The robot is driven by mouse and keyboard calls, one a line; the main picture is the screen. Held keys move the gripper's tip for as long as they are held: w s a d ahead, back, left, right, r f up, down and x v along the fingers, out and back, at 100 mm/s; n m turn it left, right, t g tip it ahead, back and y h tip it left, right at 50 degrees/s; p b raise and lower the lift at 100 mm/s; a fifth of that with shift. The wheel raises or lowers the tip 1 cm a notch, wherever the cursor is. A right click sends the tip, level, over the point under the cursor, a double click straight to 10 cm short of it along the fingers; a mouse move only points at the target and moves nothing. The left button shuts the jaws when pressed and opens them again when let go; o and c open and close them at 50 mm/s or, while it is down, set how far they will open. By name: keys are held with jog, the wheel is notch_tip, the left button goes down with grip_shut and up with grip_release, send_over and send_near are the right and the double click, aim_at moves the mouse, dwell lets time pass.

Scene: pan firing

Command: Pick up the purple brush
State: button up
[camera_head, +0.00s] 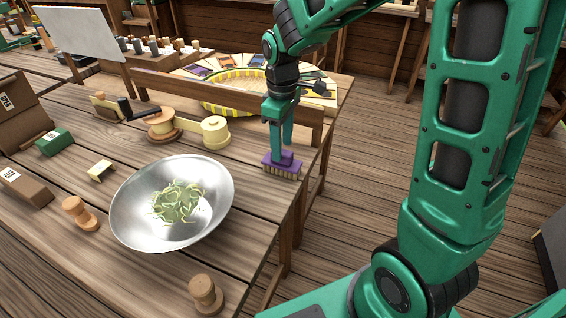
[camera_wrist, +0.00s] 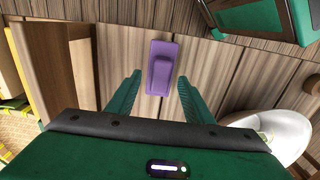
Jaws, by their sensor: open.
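The purple brush (camera_head: 283,167) lies on the wooden table near its right edge, bristles down, with a raised grip on top. My gripper (camera_head: 281,145) is directly above it, pointing down, with its green fingers reaching to about the height of the grip. In the wrist view the brush (camera_wrist: 160,68) shows its purple top beyond and between the two fingers of my gripper (camera_wrist: 158,85), which are apart. Nothing is held between them. I cannot tell whether a finger touches the brush.
A metal bowl (camera_head: 129,212) with green shavings (camera_head: 178,201) stands left of the brush. A wooden rail (camera_head: 215,92) runs behind, with a yellow-rimmed round tray (camera_head: 214,106) past it.

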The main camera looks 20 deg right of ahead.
jog(key=shift+f, duration=1.65)
jog(key=c, duration=0.8)
jog(key=shift+c, duration=0.2)
jog(key=shift+r, duration=0.1)
jog(key=shift+r, duration=0.5)
jog(key=r, duration=0.2)
jog(key=w+a+r, duration=0.1)
jog(key=shift+r, duration=0.4)
jog(key=w+a+r, duration=0.6)
jog(key=w+a, duration=0.1)
jog(key=shift+w+a, duration=0.15)
